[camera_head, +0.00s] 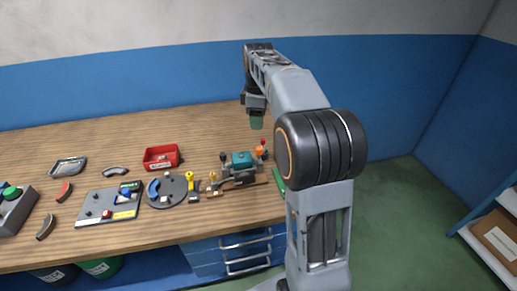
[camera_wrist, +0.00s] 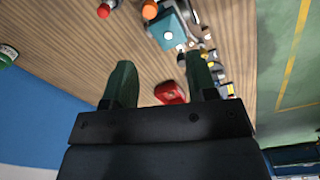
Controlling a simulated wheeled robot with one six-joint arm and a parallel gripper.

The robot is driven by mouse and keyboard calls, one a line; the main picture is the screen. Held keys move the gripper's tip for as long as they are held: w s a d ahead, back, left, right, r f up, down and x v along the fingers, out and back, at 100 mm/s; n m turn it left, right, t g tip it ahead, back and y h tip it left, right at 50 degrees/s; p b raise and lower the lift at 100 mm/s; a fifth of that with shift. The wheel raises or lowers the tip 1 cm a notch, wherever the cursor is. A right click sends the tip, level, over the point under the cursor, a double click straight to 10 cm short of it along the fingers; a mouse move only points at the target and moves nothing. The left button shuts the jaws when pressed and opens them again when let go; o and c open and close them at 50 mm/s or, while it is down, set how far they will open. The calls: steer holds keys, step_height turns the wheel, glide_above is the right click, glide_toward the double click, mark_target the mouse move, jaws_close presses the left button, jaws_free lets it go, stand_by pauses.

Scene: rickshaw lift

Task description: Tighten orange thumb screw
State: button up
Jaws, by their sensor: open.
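The orange thumb screw (camera_head: 259,152) stands at the right end of a fixture with a teal block (camera_head: 241,158), near the right part of the workbench. In the wrist view the orange screw (camera_wrist: 149,9) shows at the top edge, partly cut off, next to the teal block (camera_wrist: 172,30). A red knob (camera_head: 263,142) stands just behind the orange screw; it also shows in the wrist view (camera_wrist: 103,11). My gripper (camera_head: 256,122) hangs above and behind the fixture, apart from it. In the wrist view its green fingers (camera_wrist: 160,78) are spread, with nothing between them.
The wooden workbench (camera_head: 110,155) holds a red bin (camera_head: 161,157), a grey round plate (camera_head: 168,190), a yellow-topped piece (camera_head: 191,183) and a grey panel (camera_head: 108,206) left of the fixture. A green strip (camera_head: 278,180) lies right of it. The blue wall stands behind.

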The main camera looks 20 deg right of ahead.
mark_target(259, 148)
steer(key=shift+n, duration=0.7)
steer(key=f, duration=0.4)
steer(key=w+d+f, duration=0.1)
steer(key=f, duration=0.4)
steer(key=f+b, duration=0.1)
steer(key=f, duration=0.4)
steer(key=shift+w+d, duration=0.15)
steer(key=shift+w, duration=0.15)
steer(key=shift+c, duration=0.3)
steer(key=c, duration=0.9)
steer(key=shift+o, duration=0.2)
steer(key=shift+r, duration=0.1)
